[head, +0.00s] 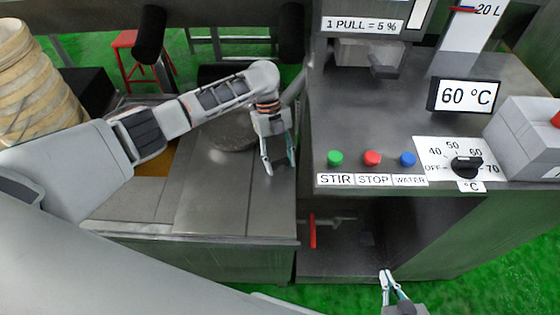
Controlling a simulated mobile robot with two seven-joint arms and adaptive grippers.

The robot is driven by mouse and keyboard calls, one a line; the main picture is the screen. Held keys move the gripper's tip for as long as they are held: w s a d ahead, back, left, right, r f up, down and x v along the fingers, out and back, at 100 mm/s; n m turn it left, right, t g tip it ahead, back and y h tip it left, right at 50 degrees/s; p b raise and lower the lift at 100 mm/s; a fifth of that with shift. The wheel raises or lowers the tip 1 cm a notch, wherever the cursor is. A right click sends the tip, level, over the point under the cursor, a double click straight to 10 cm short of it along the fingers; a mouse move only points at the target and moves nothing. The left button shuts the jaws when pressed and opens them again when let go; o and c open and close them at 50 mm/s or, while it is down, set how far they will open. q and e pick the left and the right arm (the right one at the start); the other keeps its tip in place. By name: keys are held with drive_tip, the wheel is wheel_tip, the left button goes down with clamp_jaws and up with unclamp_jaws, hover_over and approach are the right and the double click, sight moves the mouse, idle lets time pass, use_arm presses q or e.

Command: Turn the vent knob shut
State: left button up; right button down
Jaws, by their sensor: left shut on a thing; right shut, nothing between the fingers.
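I cannot pick out a vent knob with certainty in the head view. My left gripper (279,167) points down beside the left edge of the control panel, above the grey metal worktop. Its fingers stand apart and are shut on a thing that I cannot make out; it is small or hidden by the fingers. My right gripper (384,272) is low at the bottom of the view, in front of the machine, with its fingers shut and empty.
The control panel (345,110) carries green, red and blue buttons and a black temperature dial (466,167). A red handle (313,231) shows below the worktop (230,200). Stacked baskets (35,80) stand at left, a red stool (125,42) behind. Green floor is open at lower right.

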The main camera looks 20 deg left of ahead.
use_arm(q)
drive_tip(key=m+y, duration=0.1)
drive_tip(key=m, duration=0.3)
drive_tip(key=shift+s+f+g, duration=0.1)
drive_tip(key=shift+g, duration=0.3)
drive_tip(key=shift+m+y, duration=0.4)
use_arm(e)
drive_tip(key=shift+s+f, duration=0.2)
drive_tip(key=shift+f, duration=0.3)
use_arm(q)
drive_tip(key=shift+m, duration=0.4)
use_arm(e)
drive_tip(key=shift+w+r, duration=0.1)
drive_tip(key=shift+r, duration=0.05)
use_arm(q)
drive_tip(key=o, duration=1.1)
drive_tip(key=v, duration=1.2)
drive_tip(key=shift+d, duration=0.1)
